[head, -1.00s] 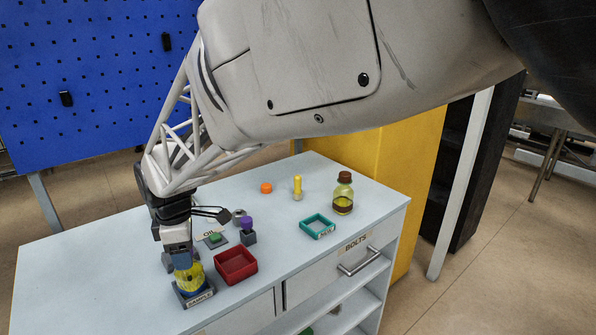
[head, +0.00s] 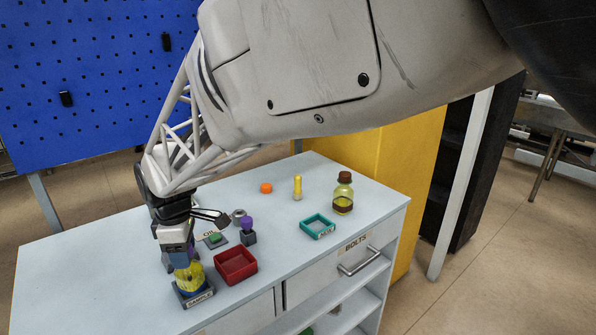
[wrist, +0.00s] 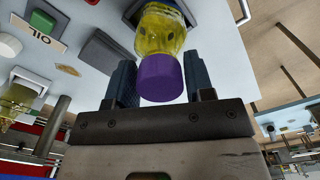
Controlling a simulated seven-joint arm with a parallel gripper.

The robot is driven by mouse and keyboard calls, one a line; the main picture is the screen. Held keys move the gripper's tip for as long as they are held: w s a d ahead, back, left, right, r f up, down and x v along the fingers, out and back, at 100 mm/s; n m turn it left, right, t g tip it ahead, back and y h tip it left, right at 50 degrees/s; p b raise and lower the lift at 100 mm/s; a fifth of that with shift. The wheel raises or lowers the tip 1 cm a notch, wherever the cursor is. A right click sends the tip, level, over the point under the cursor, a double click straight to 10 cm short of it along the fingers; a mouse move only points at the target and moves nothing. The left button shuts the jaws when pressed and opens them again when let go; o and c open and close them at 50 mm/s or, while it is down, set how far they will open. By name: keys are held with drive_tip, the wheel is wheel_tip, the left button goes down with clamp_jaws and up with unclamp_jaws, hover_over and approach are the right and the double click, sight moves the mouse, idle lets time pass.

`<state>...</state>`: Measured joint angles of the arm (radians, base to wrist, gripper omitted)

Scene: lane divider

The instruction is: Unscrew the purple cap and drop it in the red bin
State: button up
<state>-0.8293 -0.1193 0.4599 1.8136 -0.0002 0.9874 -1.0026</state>
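A yellow, see-through jar (head: 190,279) stands in a dark holder labelled "SAMPLE" (head: 199,299) at the front left of the bench. The jar also shows in the wrist view (wrist: 162,34), with its purple cap (wrist: 161,78) between my fingers. My gripper (head: 181,262) points down over the jar. In the wrist view its two dark fingers (wrist: 160,82) lie against both sides of the cap, which appears to be still at the jar's mouth. The cap is hidden by my gripper in the head view. The red bin (head: 222,278) is open-topped and stands just right of the jar.
A teal tray (head: 304,229), a brown-capped bottle (head: 343,207), a yellow peg (head: 297,190) and an orange piece (head: 266,188) stand farther right. The bench's front edge is close to the jar.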

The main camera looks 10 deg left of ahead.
drive_tip(key=c, duration=0.3)
drive_tip(key=shift+n, duration=0.9)
drive_tip(key=shift+n, duration=1.1)
drive_tip(key=shift+n, duration=0.6)
drive_tip(key=shift+n, duration=0.3)
